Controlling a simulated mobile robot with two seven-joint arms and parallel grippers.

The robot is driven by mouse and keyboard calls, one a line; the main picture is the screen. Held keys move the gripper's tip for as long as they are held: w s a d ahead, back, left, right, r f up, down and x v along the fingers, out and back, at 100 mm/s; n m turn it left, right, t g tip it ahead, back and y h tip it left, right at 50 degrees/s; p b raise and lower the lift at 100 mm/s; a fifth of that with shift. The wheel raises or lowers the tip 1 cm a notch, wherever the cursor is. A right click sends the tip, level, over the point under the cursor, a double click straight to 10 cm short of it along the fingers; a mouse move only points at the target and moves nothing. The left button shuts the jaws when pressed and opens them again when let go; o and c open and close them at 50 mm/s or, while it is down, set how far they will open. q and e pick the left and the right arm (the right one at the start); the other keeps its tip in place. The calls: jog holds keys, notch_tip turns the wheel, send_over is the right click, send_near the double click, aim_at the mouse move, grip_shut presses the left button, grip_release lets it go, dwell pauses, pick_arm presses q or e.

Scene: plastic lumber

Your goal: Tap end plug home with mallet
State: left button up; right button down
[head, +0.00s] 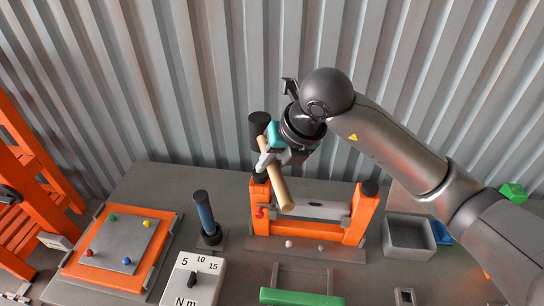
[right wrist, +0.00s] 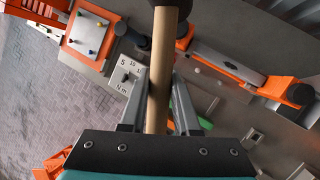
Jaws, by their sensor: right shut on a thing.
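My right gripper (head: 267,160) is shut on the wooden handle of a mallet (head: 275,180). The black mallet head (head: 259,123) is up at the far end, and the handle slants down to the right. In the right wrist view the handle (right wrist: 160,75) runs between the fingers, with the head cut off at the top edge. An orange frame (head: 258,215) stands below, with a grey bar (head: 318,209) between its posts. A black end plug (head: 370,188) tops the right post. Another black plug (head: 260,178) shows on the left post, partly hidden by the gripper. My left gripper is out of view.
A dark blue-handled tool (head: 206,219) stands upright left of the frame. A torque dial box (head: 193,280), an orange board with coloured knobs (head: 120,245), a grey tray (head: 409,238) and a green bar (head: 300,297) surround it. A corrugated wall is close behind.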

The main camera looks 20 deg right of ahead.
jog(key=shift+w+a+r, duration=0.1)
jog(key=shift+w+a, duration=0.05)
jog(key=shift+a, duration=0.1)
jog(key=shift+d+f+b, duration=0.1)
jog(key=shift+f+b, duration=0.5)
jog(key=shift+f, duration=0.2)
pick_arm(q)
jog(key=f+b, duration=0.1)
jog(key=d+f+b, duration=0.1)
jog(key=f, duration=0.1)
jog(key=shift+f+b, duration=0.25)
jog(key=shift+b, duration=0.05)
pick_arm(e)
notch_tip(320, 180, down, 4)
jog(key=shift+r, duration=0.1)
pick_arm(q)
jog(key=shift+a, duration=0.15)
